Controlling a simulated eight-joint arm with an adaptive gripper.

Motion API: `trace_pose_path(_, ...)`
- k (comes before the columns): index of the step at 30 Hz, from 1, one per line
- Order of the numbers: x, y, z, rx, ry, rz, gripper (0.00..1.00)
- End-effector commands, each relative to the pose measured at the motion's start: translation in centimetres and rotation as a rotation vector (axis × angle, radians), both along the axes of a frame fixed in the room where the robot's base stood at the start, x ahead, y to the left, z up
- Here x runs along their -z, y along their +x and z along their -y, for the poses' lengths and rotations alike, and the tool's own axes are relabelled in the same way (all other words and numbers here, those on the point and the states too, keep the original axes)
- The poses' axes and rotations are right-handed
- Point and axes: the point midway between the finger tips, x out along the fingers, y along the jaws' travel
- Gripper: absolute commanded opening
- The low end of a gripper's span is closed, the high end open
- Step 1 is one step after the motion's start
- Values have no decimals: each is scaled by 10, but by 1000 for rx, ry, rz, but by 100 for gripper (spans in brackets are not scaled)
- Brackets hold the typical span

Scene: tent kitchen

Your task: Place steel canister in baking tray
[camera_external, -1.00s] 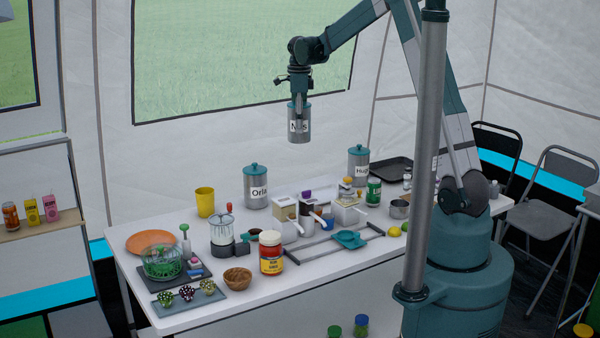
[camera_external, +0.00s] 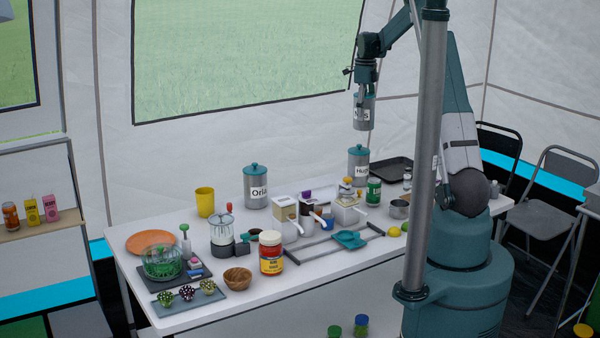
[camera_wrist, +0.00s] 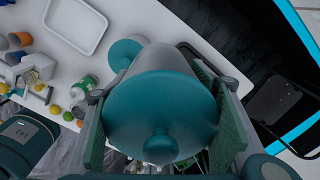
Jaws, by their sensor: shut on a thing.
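My gripper (camera_external: 365,92) is shut on a steel canister (camera_external: 363,114) with a label. It holds the canister upright, high above the back of the table. In the wrist view the held canister's teal lid (camera_wrist: 160,112) fills the middle, between the fingers. The baking tray (camera_external: 376,167) is a dark, shallow rectangle at the table's back right, below and to the right of the held canister.
Another labelled canister (camera_external: 358,166) with a teal lid stands just left of the tray, below the held one. A third canister (camera_external: 256,188) stands farther left. A green can (camera_external: 374,192) and a metal pot (camera_external: 399,209) stand in front of the tray.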

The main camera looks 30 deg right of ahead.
Motion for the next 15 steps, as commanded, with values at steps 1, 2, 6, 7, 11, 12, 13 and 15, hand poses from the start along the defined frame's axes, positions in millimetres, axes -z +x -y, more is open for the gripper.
trace_pose_path(1, 0, -4, 19, 23, 0, 0, 34)
trace_pose_path(2, 0, -6, 29, 35, 0, 0, 34)
trace_pose_path(6, 1, -17, 72, 90, 0, 0, 34)
trace_pose_path(7, 1, -19, 80, 101, 0, 0, 34)
trace_pose_path(11, 2, -28, 109, 139, 0, 0, 34)
trace_pose_path(12, 2, -31, 118, 149, -1, 1, 34)
trace_pose_path(13, 2, -32, 122, 154, -1, 1, 34)
trace_pose_path(15, 2, -36, 133, 168, -1, 1, 34)
